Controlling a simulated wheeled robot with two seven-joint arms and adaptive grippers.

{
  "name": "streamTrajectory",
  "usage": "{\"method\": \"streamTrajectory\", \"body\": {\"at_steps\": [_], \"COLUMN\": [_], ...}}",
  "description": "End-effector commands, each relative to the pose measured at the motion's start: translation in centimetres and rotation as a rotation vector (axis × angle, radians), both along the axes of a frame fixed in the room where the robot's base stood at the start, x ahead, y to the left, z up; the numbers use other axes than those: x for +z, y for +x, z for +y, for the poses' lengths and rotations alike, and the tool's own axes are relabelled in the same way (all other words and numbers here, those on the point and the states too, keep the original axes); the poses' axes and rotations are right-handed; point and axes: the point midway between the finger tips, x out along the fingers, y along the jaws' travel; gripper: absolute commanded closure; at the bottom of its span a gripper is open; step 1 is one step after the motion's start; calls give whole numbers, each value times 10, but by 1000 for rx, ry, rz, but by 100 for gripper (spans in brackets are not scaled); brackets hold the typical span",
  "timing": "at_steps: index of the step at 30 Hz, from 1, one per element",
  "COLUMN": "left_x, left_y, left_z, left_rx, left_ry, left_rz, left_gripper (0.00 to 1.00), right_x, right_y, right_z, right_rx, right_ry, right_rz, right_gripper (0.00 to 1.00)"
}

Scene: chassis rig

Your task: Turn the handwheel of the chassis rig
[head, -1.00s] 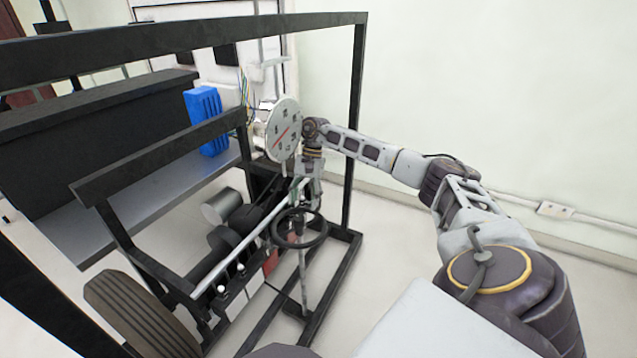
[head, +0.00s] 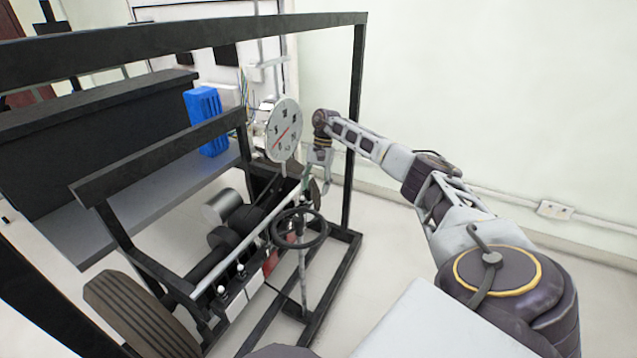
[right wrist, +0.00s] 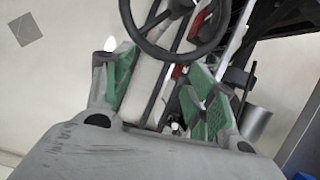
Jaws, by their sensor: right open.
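The handwheel (head: 327,230) is a dark ring with spokes on an upright post at the front of the chassis rig. It lies nearly flat, a little tilted. In the right wrist view, part of its rim (right wrist: 138,40) shows at the top, beyond the fingertips. My right gripper (head: 316,186) is open and empty, pointing down above and behind the handwheel in the head view. Its green finger pads stand apart in the right wrist view (right wrist: 165,85), with no rim between them. My left gripper is not in view.
The rig's black frame (head: 357,120) surrounds the wheel, with an upright post close to my right arm. A round white dial (head: 284,130) is left of the gripper. A blue box (head: 206,120) and tyre (head: 138,312) are farther left. Floor right of the rig is clear.

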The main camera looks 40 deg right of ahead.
Motion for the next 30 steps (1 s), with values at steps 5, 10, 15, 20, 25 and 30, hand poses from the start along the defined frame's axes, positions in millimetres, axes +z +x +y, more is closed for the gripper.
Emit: {"method": "streamTrajectory", "body": {"at_steps": [5,10,15,20,25,30], "left_x": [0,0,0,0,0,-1], "left_y": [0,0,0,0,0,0], "left_z": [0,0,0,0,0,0], "left_rx": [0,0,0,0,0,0], "left_ry": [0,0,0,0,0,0], "left_rz": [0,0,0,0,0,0], "left_gripper": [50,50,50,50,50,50], "right_x": [0,0,0,0,0,0], "right_y": [5,7,8,9,8,9], "right_z": [-10,-18,-22,-24,-24,-23], "right_rx": [-1,-1,-1,1,0,-2], "right_ry": [1,0,0,0,0,-1], "right_rz": [-2,0,0,0,0,0], "right_gripper": [43,43,43,43,43,43]}}
